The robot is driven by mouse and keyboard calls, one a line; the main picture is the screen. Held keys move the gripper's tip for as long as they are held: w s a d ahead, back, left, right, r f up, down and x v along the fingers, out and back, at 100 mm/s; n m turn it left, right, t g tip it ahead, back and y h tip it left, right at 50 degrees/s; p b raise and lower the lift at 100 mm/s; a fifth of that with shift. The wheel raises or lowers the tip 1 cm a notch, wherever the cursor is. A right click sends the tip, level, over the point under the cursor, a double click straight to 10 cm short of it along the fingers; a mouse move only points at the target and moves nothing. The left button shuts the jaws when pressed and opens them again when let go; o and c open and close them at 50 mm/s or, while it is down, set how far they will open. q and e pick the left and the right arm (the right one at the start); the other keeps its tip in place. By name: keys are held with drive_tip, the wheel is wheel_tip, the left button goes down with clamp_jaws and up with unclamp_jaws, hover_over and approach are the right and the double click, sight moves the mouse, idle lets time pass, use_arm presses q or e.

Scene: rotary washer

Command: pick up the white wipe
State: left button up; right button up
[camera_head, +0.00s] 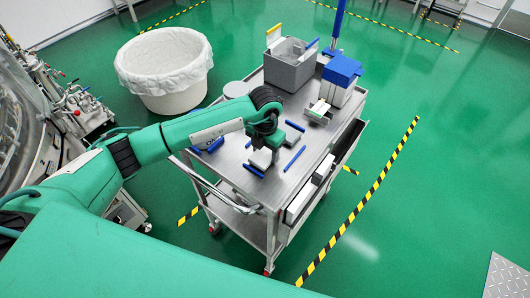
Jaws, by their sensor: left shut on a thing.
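My left arm reaches in from the left over the steel cart (268,188). My left gripper (266,148) points down above the cart top and is shut on a small pale item, which seems to be the white wipe (260,159). The wipe is at or close above the cart surface; I cannot tell if it still touches. The jaws and wrist hide part of it. My right gripper is not in view.
Blue stick-like items (295,158) lie near the gripper. A grey bin (290,67) and a blue-and-white box (341,75) stand at the cart's back. A lined white tub (166,75) is behind left. An open drawer (345,143) juts out right.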

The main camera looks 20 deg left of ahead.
sight(265, 153)
use_arm(q)
drive_tip(key=shift+r, duration=0.4)
wheel_tip(265, 153, up, 19)
drive_tip(key=b, duration=0.4)
drive_tip(key=shift+b, duration=0.35)
